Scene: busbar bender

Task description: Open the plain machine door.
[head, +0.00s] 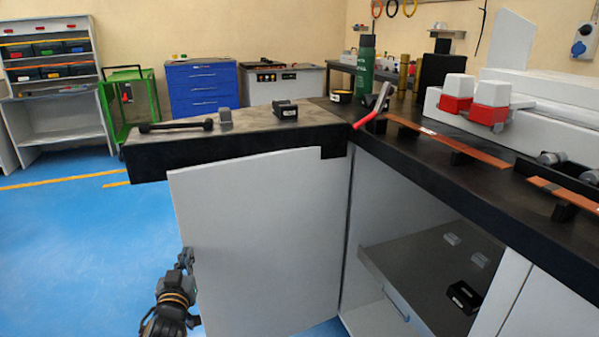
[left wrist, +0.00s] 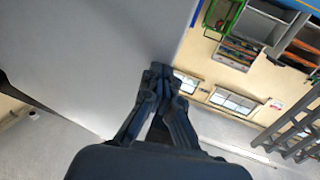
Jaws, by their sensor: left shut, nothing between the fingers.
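The plain grey machine door (head: 262,245) stands swung wide open in the head view, its free edge toward the left. The cabinet interior (head: 400,255) shows to the right of it. My left gripper (head: 184,258) is shut and empty beside the door's free edge, at about mid height. In the left wrist view the closed fingers (left wrist: 158,72) are at the edge of the door panel (left wrist: 95,60); I cannot tell whether they touch it. My right gripper is not in view.
Inside the cabinet is a grey shelf (head: 432,262) with a black box (head: 463,297). The black worktop (head: 470,180) carries copper bars and a green bottle (head: 365,68). A blue drawer cabinet (head: 201,86) stands at the back. The blue floor (head: 80,240) at left is clear.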

